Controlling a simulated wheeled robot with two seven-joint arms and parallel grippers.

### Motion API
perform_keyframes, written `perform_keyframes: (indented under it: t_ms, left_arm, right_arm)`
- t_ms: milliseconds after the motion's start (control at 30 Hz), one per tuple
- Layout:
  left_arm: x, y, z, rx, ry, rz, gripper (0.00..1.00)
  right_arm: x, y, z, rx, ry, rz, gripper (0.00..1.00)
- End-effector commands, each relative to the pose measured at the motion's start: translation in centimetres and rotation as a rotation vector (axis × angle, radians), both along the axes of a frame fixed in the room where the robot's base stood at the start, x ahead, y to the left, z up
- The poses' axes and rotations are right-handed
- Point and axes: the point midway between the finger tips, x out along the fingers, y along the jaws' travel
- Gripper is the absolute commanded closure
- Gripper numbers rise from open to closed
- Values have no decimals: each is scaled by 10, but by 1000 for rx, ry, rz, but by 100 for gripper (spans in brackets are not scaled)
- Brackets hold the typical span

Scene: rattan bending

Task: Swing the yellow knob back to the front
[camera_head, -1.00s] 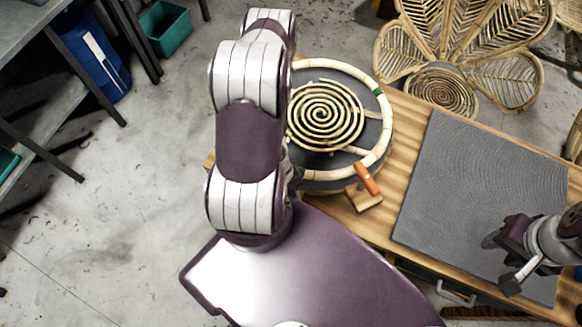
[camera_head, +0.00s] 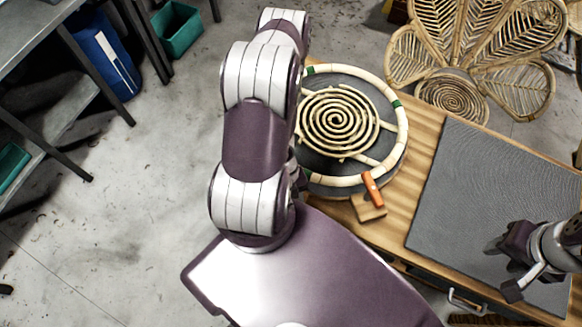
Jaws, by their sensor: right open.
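No clearly yellow knob shows; it may be behind my arm. An orange handle (camera_head: 372,188) stands tilted at the front right edge of a round turntable (camera_head: 345,170), above a small wooden block (camera_head: 368,208). The turntable carries a pale cane ring (camera_head: 403,130) with green bands and a coiled rattan spiral (camera_head: 338,119). My left arm covers the turntable's left side, and its gripper is hidden. My right gripper (camera_head: 499,268) is open and empty above the grey mat, well to the right of the orange handle.
The grey mat (camera_head: 480,175) lies on a wooden bench (camera_head: 418,165) and is bare apart from my gripper above it. A rattan chair (camera_head: 455,95) stands behind. Shelving, a blue bin (camera_head: 105,55) and a green crate (camera_head: 178,30) are at the left, with open floor between.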

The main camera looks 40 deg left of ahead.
Motion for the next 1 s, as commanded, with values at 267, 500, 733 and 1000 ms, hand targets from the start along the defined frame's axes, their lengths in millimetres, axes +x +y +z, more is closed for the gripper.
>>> perform_keyframes:
  t_ms: [267,500,733,1000]
  left_arm:
    - [0,0,0,-1,1,-1,35]
    - [3,5,11,0,-2,-1,35]
    - [12,21,63,-1,-1,-1,35]
    - [20,37,113,-1,1,-1,35]
  right_arm:
    - [0,0,0,0,0,0,57]
    - [0,0,1,0,0,0,57]
    - [0,0,15,0,0,0,57]
    - [0,0,50,0,0,0,57]
